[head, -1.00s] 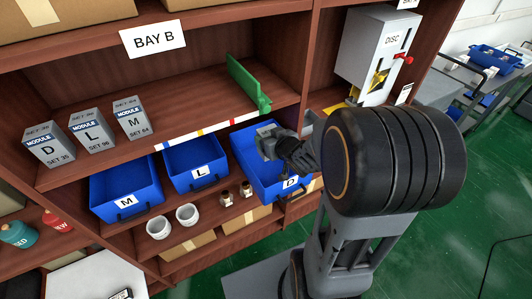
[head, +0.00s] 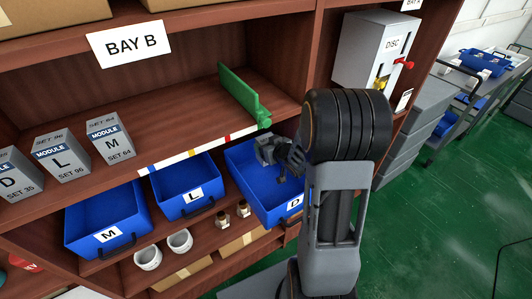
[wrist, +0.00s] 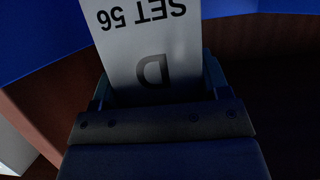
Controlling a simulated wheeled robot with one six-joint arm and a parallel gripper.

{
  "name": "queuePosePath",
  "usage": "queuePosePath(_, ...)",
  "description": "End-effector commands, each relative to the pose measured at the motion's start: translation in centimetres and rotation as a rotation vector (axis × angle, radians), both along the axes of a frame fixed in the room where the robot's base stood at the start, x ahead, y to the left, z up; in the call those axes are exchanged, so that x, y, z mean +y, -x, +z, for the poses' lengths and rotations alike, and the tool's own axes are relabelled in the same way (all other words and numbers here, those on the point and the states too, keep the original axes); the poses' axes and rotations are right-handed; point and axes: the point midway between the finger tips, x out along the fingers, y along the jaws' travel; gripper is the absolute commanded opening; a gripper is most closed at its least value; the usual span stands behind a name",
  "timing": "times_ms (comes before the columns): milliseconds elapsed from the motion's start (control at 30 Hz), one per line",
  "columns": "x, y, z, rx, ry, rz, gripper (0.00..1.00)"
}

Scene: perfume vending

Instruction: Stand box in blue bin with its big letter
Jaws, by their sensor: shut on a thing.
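My gripper (wrist: 155,98) is shut on a grey-white box (wrist: 138,30) that fills the top middle of the wrist view. The box face reads "SET 56" and a big letter D, both upside down in that view. In the head view my gripper (head: 274,152) is over the blue bin marked D (head: 243,180), near its back. The held box is hard to make out there, and I cannot tell if it touches the bin floor. The blue bin marked M (head: 82,228) and the blue bin marked L (head: 170,177) look empty.
A green divider (head: 240,97) stands on that shelf. Two white cups (head: 148,257) and two small brown bottles (head: 222,217) sit before the bins.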

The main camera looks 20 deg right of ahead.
Motion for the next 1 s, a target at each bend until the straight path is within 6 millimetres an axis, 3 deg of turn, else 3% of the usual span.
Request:
queuePosePath(333,-0.5,-0.2,-4.0,-0.001,0.000,-0.004,0.39)
queuePosePath(633,-0.6,-0.2,-3.9,-0.001,0.000,-0.005,0.39)
queuePosePath(1000,-0.5,-0.2,-5.0,-0.001,0.000,-0.005,0.39)
